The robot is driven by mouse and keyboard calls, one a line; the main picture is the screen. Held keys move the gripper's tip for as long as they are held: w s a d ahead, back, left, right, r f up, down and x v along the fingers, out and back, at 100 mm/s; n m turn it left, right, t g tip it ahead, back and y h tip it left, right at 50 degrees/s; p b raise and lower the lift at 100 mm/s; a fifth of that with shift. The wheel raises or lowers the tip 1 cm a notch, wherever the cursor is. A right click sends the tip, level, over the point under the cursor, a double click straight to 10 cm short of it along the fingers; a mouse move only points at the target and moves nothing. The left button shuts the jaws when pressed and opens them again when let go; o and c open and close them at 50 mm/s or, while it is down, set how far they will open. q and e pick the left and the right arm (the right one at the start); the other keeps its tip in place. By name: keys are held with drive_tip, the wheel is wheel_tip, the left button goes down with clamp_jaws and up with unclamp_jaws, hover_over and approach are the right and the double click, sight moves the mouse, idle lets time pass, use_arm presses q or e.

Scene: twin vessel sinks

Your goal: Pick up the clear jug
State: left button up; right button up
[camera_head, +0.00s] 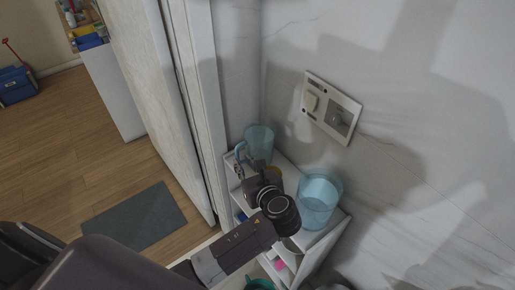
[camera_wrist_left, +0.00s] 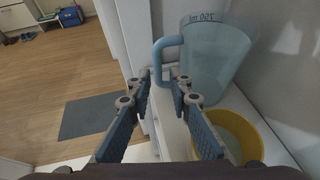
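The clear, bluish jug (camera_head: 259,141) stands upright at the back corner of a white shelf unit in the head view. It fills the upper right of the left wrist view (camera_wrist_left: 218,62), with volume marks and its blue handle (camera_wrist_left: 165,58) towards the left. My left gripper (camera_wrist_left: 163,84) is open, with the lower part of the handle showing between its fingertips. Whether the fingers are around the handle or short of it, I cannot tell. In the head view the left gripper (camera_head: 245,172) is near the handle, partly hidden by its own wrist. My right gripper is not in view.
A blue tumbler (camera_head: 320,198) stands at the shelf's right end. A yellow bowl (camera_wrist_left: 243,138) sits close to the jug, beside the right finger. The marble wall with a switch plate (camera_head: 331,107) is behind, and a white door frame (camera_head: 197,95) is at left.

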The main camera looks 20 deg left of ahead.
sight(238, 156)
use_arm(q)
drive_tip(key=x, duration=0.3)
drive_tip(key=p+x, duration=0.1)
drive_tip(key=x, duration=0.2)
drive_tip(key=shift+a+r, duration=0.15)
drive_tip(key=shift+r, duration=0.1)
drive_tip(key=shift+s, duration=0.1)
clamp_jaws()
drive_tip(key=shift+r, duration=0.15)
